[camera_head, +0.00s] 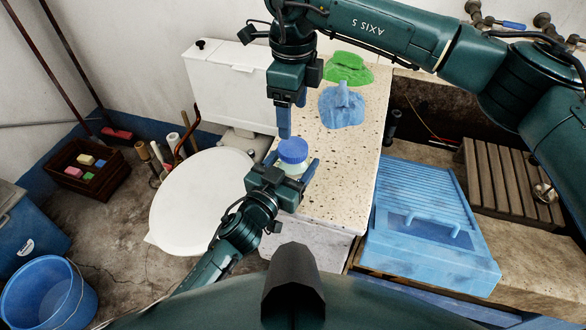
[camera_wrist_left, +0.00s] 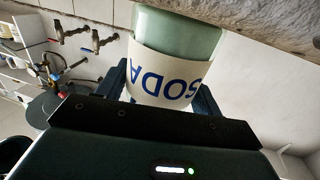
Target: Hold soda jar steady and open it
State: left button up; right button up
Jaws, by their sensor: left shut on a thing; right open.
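The soda jar (camera_head: 292,161) has a blue lid (camera_head: 293,150) and stands on the speckled stone counter (camera_head: 345,175). In the left wrist view the jar (camera_wrist_left: 165,80) is greenish with a white label reading SODA, upside down in that picture. My left gripper (camera_head: 290,168) is shut on the jar's body, one finger on each side. My right gripper (camera_head: 286,120) is open and empty, pointing down just above and slightly left of the lid, apart from it. The lid is on the jar. The jar's lower part is hidden behind my left gripper in the head view.
A blue cloth (camera_head: 342,106) and a green cloth (camera_head: 347,68) lie on the counter behind the jar. A blue washboard tray (camera_head: 430,225) is at the right, beside a wooden slatted rack (camera_head: 510,180). A white toilet lid (camera_head: 200,203) is at the left. The counter right of the jar is clear.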

aim_at(293, 146)
pick_arm(q)
jog(key=shift+c, duration=1.4)
pick_arm(e)
jog(key=shift+m, duration=0.3)
pick_arm(q)
jog(key=shift+c, duration=1)
pick_arm(e)
jog(key=m, duration=0.2)
jog(key=shift+m, duration=0.3)
jog(key=m, duration=1)
jog(key=shift+m, duration=0.3)
jog(key=m, duration=0.6)
jog(key=shift+m, duration=0.3)
jog(key=m, duration=0.6)
jog(key=shift+m, duration=0.3)
jog(key=shift+f, duration=4)
